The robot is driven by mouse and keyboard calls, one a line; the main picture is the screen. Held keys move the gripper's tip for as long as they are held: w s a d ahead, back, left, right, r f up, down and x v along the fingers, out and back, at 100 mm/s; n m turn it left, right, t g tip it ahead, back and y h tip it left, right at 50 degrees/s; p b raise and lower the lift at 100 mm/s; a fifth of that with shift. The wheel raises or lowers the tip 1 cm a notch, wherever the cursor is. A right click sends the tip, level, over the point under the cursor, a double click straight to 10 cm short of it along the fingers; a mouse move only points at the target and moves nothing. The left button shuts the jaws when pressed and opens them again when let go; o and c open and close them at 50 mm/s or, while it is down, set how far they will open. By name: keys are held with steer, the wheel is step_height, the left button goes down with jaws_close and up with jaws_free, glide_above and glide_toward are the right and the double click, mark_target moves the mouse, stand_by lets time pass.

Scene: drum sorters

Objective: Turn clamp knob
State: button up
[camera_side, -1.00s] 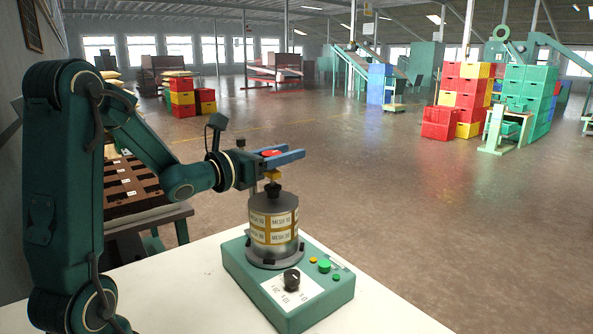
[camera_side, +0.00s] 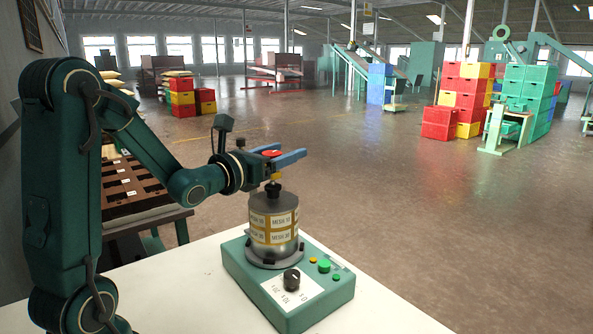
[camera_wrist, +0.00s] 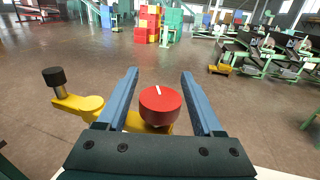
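The red clamp knob (camera_wrist: 160,105) is round with a white mark on top; it also shows in the side view (camera_side: 271,153). It sits on a yellow bar (camera_wrist: 92,106) above the sieve stack (camera_side: 272,222). My gripper (camera_wrist: 160,73) has its two blue fingers either side of the knob, with a gap on each side in the wrist view. It also shows in the side view (camera_side: 292,155), level with the knob above the stack. The knob's lower part and much of the bar are hidden by the gripper.
The sieve stack stands on a green shaker base (camera_side: 300,310) with a black dial (camera_side: 291,280) and a green button (camera_side: 324,265). The base sits on a white table (camera_side: 185,285). A black grip (camera_wrist: 54,77) stands on the bar's left end. Space above the table's right side is clear.

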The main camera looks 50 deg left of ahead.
mark_target(271, 153)
stand_by(0.3)
steer(key=shift+v, duration=1.6)
step_height(271, 153, up, 5)
steer(key=shift+w+r, duration=0.1)
steer(key=shift+r, duration=0.95)
